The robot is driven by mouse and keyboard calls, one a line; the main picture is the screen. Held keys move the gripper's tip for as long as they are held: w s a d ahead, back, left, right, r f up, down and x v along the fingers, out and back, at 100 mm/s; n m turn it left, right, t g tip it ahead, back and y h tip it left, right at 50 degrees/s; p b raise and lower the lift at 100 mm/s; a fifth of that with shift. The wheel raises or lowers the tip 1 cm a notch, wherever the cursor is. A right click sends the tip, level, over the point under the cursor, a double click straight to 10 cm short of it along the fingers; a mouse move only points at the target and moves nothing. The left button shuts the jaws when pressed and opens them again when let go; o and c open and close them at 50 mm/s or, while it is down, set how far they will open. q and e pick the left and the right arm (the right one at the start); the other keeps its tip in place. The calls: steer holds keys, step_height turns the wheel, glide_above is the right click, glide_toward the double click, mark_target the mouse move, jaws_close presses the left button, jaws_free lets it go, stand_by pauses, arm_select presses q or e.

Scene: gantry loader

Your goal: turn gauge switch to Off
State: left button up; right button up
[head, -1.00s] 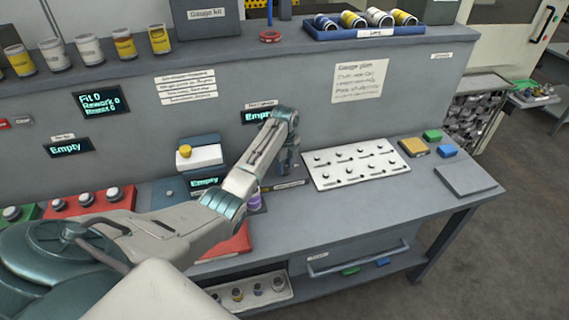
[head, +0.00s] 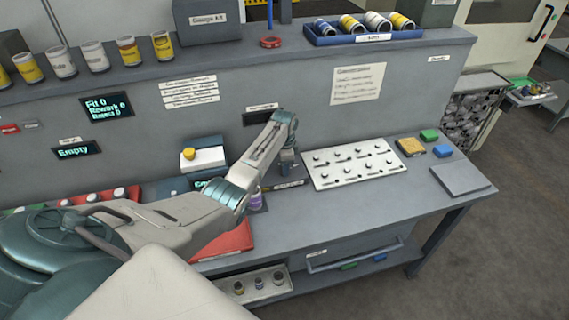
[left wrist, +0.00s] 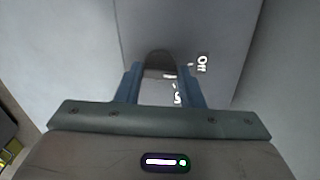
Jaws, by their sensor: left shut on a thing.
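The gauge switch (left wrist: 158,60) is a dark, rounded knob in the left wrist view, between the blue fingers of my left gripper (left wrist: 162,80). The gripper is shut on it. A white "Off" label (left wrist: 202,63) is on the panel just right of the fingers; another white marking between the fingers is partly hidden. In the head view my left gripper (head: 288,168) points down at the back of the bench, and my arm hides the switch. The display (head: 258,118) above it is dark. My right gripper is not in view.
A white board with pegs (head: 353,163) lies right of the gripper. A white block with a yellow button (head: 203,158) and a red tray (head: 225,243) are to the left. A grey plate (head: 463,180) lies at the bench's right end. The front right of the bench is clear.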

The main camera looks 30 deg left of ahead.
arm_select(q)
steer(key=shift+r+n, duration=0.1)
steer(key=shift+n, duration=0.5)
steer(key=o, duration=1)
step_height(320, 180, up, 11)
steer(key=b, duration=0.3)
steer(key=shift+f, duration=0.25)
